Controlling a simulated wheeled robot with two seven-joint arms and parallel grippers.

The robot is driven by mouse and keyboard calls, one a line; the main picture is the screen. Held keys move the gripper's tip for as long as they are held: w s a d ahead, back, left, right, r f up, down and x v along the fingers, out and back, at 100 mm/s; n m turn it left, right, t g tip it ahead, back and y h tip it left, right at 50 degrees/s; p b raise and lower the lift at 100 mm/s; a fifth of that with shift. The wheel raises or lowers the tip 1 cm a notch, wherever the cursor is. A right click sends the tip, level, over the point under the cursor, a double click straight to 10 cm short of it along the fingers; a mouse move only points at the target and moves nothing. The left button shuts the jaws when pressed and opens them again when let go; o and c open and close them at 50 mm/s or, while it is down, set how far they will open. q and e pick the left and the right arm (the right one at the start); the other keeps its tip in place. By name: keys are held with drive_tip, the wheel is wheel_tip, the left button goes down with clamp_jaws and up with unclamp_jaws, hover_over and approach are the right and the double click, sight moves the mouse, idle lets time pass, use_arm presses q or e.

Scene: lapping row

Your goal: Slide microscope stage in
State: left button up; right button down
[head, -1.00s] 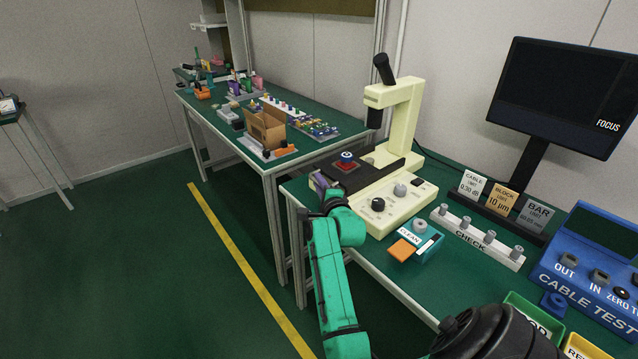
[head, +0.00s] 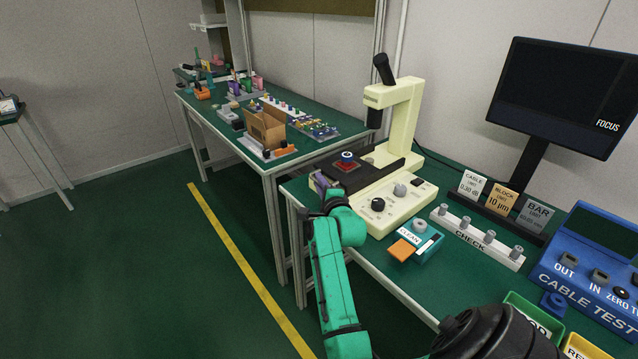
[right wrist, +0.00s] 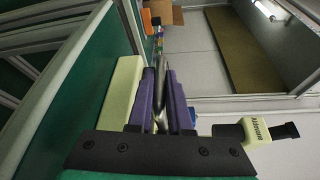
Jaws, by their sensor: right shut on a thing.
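The cream microscope (head: 405,105) stands on the green bench, its eyepiece tube up and its arm over the dark stage (head: 378,174). The stage lies across the cream base and sticks out to the left. A red block with a blue and white top (head: 347,160) sits on the stage, left of the objective. My right gripper (head: 320,182) is at the stage's left end. In the right wrist view its purple fingers (right wrist: 162,85) are shut on a narrow grey part, apparently of the stage. The microscope head also shows there (right wrist: 256,131). My left gripper is out of view.
A teal CLEAN box with an orange pad (head: 403,249) and a white CHECK rack (head: 478,238) stand right of my right arm. A monitor (head: 563,95) and a blue cable tester (head: 590,268) are farther right. Another bench (head: 300,155) stands behind, across a gap.

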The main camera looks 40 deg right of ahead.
sight(328, 175)
drive_tip(key=d, duration=0.3)
drive_tip(key=shift+d+r, duration=0.1)
drive_tip(key=shift+d, duration=0.3)
drive_tip(key=shift+a, duration=0.1)
drive_tip(key=c, duration=0.8)
unclamp_jaws()
drive_tip(key=shift+w, duration=0.1)
drive_tip(key=shift+c, duration=0.2)
